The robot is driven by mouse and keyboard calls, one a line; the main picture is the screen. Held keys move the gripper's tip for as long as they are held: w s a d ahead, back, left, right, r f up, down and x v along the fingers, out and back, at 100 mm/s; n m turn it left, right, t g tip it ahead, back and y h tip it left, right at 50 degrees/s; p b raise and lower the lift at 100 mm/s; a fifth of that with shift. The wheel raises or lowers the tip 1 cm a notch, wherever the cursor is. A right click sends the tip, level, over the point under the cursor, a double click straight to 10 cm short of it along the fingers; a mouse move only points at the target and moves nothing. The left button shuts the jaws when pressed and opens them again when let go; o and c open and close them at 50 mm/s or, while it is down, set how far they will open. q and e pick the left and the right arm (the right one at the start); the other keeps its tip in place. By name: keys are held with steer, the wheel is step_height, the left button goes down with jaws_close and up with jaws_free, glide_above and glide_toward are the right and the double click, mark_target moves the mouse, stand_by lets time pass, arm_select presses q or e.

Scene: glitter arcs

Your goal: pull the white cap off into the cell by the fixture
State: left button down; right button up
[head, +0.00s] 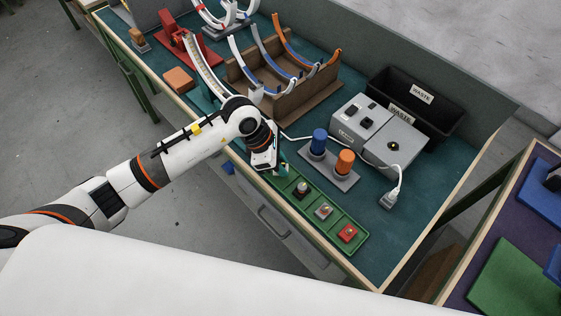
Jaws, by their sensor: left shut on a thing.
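My left gripper (268,164) is above the near-left end of the green tray with cells (332,224), left of the fixture. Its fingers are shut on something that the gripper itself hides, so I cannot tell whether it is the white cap. The fixture is a grey base (330,174) with a blue cylinder (319,141) and an orange cylinder (344,162) standing upright on it. Other tray cells hold a dark piece (301,190), a pale grey piece (323,211) and a red piece (347,232). My right gripper is not in view.
A brown rack (292,108) holds curved arcs behind the gripper. A grey box (380,135) with a white plug and cable (393,190) stands right of the fixture. A black waste bin (416,102) is behind it. The bench's right front is clear.

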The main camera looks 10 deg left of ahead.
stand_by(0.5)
arm_select(q)
steer(key=shift+f+b, duration=0.6)
steer(key=shift+b, duration=0.25)
stand_by(0.5)
steer(key=c, duration=1.1)
jaws_free()
steer(key=shift+r, duration=0.1)
steer(key=shift+r+p, duration=1.9)
steer(key=shift+r, duration=1.25)
